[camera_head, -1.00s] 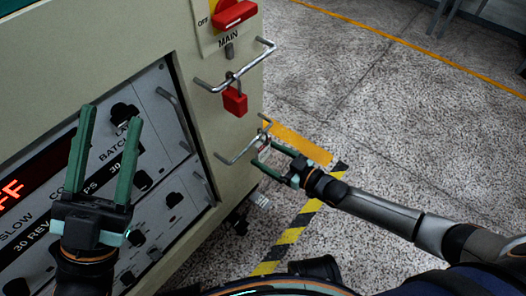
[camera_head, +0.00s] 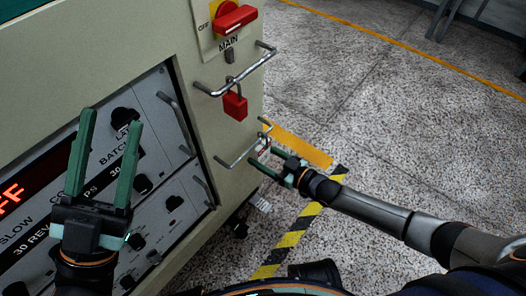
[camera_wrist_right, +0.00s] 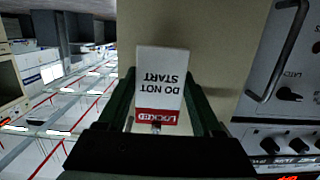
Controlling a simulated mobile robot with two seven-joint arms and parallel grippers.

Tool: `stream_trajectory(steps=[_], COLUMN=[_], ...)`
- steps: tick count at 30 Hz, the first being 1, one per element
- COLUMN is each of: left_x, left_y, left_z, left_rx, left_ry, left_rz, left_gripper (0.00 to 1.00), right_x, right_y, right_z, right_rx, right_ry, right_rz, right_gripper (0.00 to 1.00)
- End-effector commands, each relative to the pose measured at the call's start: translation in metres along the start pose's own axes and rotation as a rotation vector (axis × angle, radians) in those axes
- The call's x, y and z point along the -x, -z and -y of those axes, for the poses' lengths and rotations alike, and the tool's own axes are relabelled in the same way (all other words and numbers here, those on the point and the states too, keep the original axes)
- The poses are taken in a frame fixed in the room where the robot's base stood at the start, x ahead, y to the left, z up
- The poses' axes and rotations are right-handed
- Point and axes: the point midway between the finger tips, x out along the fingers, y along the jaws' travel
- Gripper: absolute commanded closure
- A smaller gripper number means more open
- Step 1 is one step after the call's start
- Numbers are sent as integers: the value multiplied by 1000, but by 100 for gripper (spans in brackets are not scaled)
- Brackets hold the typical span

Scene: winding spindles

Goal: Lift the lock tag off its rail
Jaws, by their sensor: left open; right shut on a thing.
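The lock tag (camera_wrist_right: 160,78) is a white card with a red band, reading "DO NOT START" and "LOCKED", upside down in the right wrist view. In the head view the tag (camera_head: 264,151) is small, at the right end of the lower metal rail (camera_head: 236,160). My right gripper (camera_head: 261,156) is shut on the tag, its green fingers on either side of it. Whether the tag's top still hangs on the rail is too small to tell. My left gripper (camera_head: 104,150) is open and empty in front of the control panel.
A red padlock (camera_head: 235,105) hangs on the upper rail (camera_head: 236,78), under the red main switch (camera_head: 234,18). The beige cabinet (camera_head: 120,40) fills the left side, with a panel of knobs (camera_head: 174,202) and handles. Speckled floor to the right is open, with striped tape (camera_head: 290,238).

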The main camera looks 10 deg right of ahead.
Motion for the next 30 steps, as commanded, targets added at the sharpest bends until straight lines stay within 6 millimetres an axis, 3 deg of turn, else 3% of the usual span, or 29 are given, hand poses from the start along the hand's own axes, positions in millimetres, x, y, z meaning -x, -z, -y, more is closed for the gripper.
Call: stream_trajectory(steps=[6,30], left_x=[0,-14], left_y=[0,15], left_z=[0,8], left_rx=[0,-1], left_ry=[0,0], left_rz=[0,1], left_gripper=[50,50], right_x=[0,4], right_y=[0,23], right_z=[0,0], right_rx=[0,-1], right_ry=[0,0], right_rz=[-1,0], right_gripper=[82,82])
